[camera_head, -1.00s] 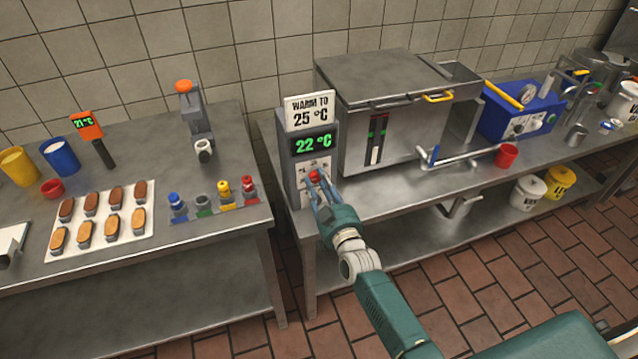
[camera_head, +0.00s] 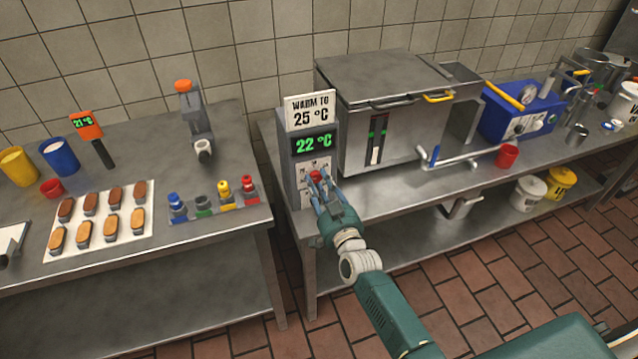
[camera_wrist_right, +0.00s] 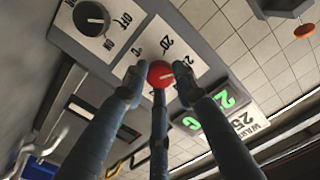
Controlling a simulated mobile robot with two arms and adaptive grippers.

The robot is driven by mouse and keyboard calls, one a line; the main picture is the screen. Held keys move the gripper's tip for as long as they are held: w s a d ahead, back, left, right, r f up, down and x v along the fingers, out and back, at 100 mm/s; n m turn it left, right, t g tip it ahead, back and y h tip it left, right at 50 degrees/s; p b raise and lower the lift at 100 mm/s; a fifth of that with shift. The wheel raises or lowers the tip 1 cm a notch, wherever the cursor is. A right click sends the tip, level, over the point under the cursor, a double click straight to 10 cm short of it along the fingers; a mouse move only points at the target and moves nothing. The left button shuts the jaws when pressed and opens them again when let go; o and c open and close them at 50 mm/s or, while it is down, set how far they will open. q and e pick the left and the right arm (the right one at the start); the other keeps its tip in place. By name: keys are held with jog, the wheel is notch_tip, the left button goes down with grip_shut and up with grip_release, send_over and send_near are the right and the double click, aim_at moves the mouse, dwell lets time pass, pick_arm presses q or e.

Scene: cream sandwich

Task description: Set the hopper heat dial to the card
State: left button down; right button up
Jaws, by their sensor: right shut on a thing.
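The grey control box (camera_head: 290,165) of the hopper carries a white card (camera_head: 310,111) reading "WARM TO 25 °C". Below the card a green display (camera_head: 313,142) reads 22 °C. My right gripper (camera_head: 319,182) is at the red heat dial (camera_head: 316,176) on the box front. In the right wrist view the red dial (camera_wrist_right: 160,74) sits between the fingertips, shut around it. Its pale pointer line shows beside a printed scale (camera_wrist_right: 163,45) with a 20 mark; other marks are partly hidden by a finger. My left gripper is not in view.
A black ON/OFF knob (camera_wrist_right: 91,18) is on the same panel. The steel hopper (camera_head: 400,130) stands right of the box.

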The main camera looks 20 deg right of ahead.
jog(key=shift+w+r, duration=0.15)
jog(key=shift+r, duration=0.35)
jog(key=o, duration=1.2)
jog(key=shift+d, duration=0.1)
jog(key=shift+c, duration=0.2)
jog(key=shift+f, duration=0.25)
jog(key=s, duration=1.2)
jog(key=shift+d, duration=0.15)
jog(key=shift+s, duration=0.1)
jog(key=w+m+b, duration=0.1)
jog(key=w+b, duration=0.1)
jog(key=w, duration=0.2)
jog(key=w+m+b, duration=0.1)
jog(key=w+b, duration=0.2)
jog(key=w, duration=0.1)
jog(key=w+m+b, duration=0.1)
jog(key=w+b, duration=0.2)
jog(key=w, duration=0.1)
jog(key=shift+a+f, duration=0.3)
jog(key=shift+f, duration=0.05)
